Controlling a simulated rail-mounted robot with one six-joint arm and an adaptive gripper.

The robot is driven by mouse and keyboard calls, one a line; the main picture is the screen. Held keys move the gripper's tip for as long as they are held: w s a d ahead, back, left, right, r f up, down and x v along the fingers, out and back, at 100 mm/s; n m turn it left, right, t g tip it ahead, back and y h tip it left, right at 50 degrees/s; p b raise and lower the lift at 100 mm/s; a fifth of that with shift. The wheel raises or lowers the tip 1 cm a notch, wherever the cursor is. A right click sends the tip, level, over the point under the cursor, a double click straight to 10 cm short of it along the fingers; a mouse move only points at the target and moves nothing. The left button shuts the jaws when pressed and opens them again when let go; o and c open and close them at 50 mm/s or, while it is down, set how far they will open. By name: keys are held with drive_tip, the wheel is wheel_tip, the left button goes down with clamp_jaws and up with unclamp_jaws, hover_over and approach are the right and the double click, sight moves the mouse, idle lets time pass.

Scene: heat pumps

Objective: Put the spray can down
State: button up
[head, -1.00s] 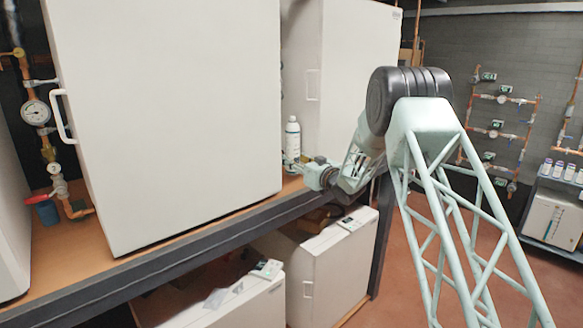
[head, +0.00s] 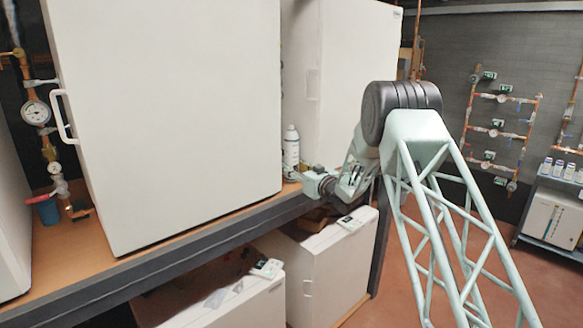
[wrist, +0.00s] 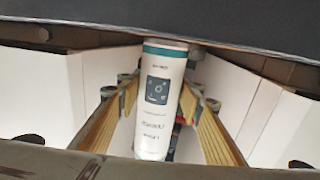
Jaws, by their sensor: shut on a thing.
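The spray can (head: 291,150) is white with a dark label patch and a teal band. In the head view it stands upright in the gap between two tall white cabinets, near the front edge of the wooden shelf (head: 180,226). My gripper (head: 302,178) is at the can's lower part and shut on it. In the wrist view the can (wrist: 158,105) sits between the two yellowish fingers. The can's bottom is hidden by my gripper, so I cannot tell whether it touches the shelf.
A large white cabinet (head: 170,110) stands left of the can and another (head: 345,90) behind and to its right. Below the shelf are white units (head: 320,270). A blue cup (head: 46,208) and a pressure gauge (head: 36,112) are at far left.

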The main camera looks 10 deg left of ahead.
drive_tip(key=o, duration=1)
drive_tip(key=shift+r, duration=0.15)
drive_tip(key=b+v, duration=0.1)
drive_tip(key=v, duration=1.1)
drive_tip(key=shift+r, duration=0.1)
idle(0.4)
